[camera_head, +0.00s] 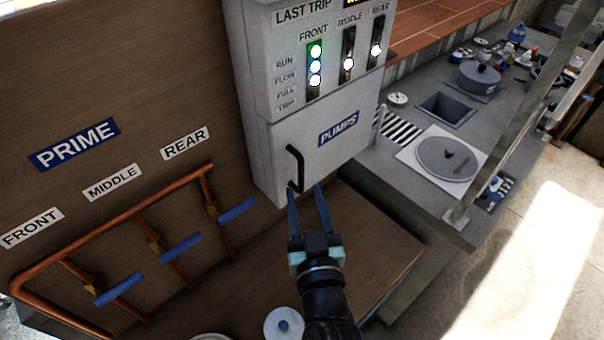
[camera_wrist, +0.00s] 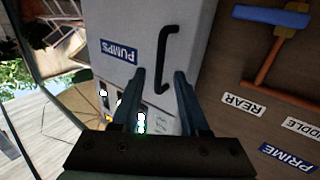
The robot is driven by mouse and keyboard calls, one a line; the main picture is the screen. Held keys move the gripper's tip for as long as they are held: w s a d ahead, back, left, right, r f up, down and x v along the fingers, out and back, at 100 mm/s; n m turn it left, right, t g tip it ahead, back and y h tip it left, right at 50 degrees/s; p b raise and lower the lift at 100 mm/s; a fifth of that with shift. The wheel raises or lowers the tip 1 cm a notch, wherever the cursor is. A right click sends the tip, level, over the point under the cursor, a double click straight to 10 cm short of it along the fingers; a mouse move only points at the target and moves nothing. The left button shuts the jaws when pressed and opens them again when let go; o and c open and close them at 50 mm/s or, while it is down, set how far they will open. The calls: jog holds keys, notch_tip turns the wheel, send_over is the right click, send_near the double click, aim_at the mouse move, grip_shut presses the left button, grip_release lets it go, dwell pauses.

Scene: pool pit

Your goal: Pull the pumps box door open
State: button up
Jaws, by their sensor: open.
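The pumps box door (camera_head: 345,140) is a pale grey panel with a blue PUMPS label, below the LAST TRIP panel. It looks closed. Its black bar handle (camera_head: 296,168) is near the door's left edge. My gripper (camera_head: 307,188) is open, with its two fingers pointing up at the lower end of the handle. In the wrist view, the door (camera_wrist: 140,27) and handle (camera_wrist: 165,58) lie ahead, and my open fingers (camera_wrist: 160,75) reach toward the handle, one to each side of its line. I cannot tell how far apart in depth they are; the jaws appear empty.
Copper pipes with blue valve levers (camera_head: 181,248) run along the wooden wall at left, under the PRIME label (camera_head: 75,144). A wooden bench top (camera_head: 375,240) lies below the box. A grey counter (camera_head: 400,165) with a round lid (camera_head: 447,158) stands at right.

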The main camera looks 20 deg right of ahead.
aim_at(301, 178)
jog(key=shift+p+x, duration=0.4)
jog(key=shift+x, duration=1.55)
grip_shut()
